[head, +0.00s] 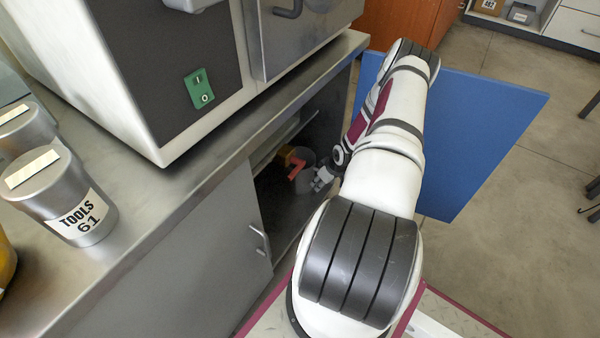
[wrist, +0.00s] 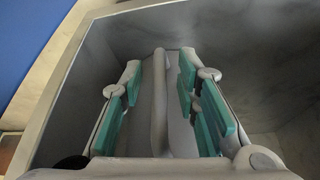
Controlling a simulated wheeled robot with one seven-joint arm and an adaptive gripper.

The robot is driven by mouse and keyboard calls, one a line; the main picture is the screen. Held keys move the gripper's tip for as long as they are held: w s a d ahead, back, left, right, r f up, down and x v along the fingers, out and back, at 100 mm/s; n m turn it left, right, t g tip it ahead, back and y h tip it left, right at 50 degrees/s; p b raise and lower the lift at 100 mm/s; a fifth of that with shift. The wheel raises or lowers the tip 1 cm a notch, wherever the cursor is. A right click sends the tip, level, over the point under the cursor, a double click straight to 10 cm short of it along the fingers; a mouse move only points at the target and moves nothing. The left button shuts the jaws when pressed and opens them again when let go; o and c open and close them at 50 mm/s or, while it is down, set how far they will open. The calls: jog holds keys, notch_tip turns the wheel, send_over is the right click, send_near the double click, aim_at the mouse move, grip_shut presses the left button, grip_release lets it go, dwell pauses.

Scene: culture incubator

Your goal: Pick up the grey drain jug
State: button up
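The grey drain jug (wrist: 158,115) shows in the wrist view as a pale grey body with a raised upright ridge, probably its handle. My gripper (wrist: 160,75) is open, with green-padded fingers on the left and right of this ridge. Gaps show between the pads and the ridge, so the fingers do not look closed on it. In the head view, my gripper (head: 322,180) reaches into the open cabinet under the bench. A dark grey rounded shape beside it may be the jug, but it is dim and partly hidden.
A red angled piece (head: 297,170) and a yellow item (head: 285,155) sit close by in the cabinet. The blue door (head: 470,130) stands open to the right of my arm. A closed grey door (head: 190,250) lies left. The steel bench (head: 190,170) is above.

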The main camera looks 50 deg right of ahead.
grip_shut()
